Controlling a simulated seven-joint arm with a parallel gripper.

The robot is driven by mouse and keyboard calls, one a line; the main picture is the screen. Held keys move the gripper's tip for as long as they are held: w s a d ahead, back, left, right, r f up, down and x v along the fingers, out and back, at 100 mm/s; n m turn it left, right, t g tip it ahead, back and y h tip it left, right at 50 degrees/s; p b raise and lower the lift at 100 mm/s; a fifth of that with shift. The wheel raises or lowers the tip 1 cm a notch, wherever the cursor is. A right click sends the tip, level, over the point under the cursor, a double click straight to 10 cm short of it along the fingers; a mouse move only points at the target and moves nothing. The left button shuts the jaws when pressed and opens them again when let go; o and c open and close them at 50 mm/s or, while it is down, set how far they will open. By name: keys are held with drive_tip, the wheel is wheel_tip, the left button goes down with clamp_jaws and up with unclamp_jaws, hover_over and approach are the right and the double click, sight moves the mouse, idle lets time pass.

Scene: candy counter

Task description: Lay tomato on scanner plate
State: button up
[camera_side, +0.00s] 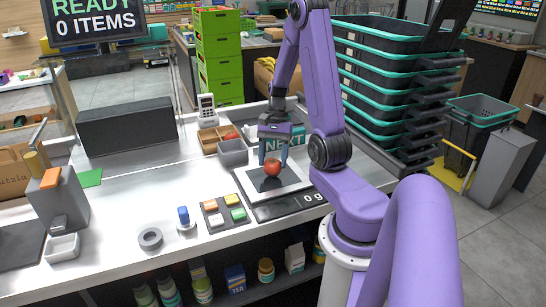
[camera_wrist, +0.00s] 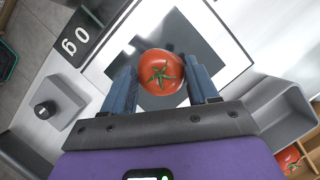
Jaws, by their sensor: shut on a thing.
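A red tomato (camera_side: 272,169) with a green stem sits between the two blue fingers of my gripper (camera_side: 273,162). In the wrist view the tomato (camera_wrist: 161,72) shows stem side up, with one finger on each side; my gripper (camera_wrist: 160,78) is shut on it. Below is the scanner plate (camera_side: 264,185), a dark square in a white frame, also seen in the wrist view (camera_wrist: 172,32). The tomato is over the plate, but I cannot tell whether it touches it. The display (camera_side: 311,197) at the plate's front edge reads 0 g.
A grey bin (camera_side: 233,152) stands behind the plate. A wooden box (camera_side: 211,139) beyond it holds another tomato (camera_wrist: 288,158). A pad with coloured buttons (camera_side: 225,221) lies left of the plate. The counter (camera_side: 140,195) farther left is mostly clear.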

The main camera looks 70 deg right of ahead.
drive_tip(key=shift+f, duration=0.35)
idle(0.4)
drive_tip(key=o, duration=0.9)
drive_tip(key=shift+r, duration=0.1)
drive_tip(key=shift+v, duration=2.9)
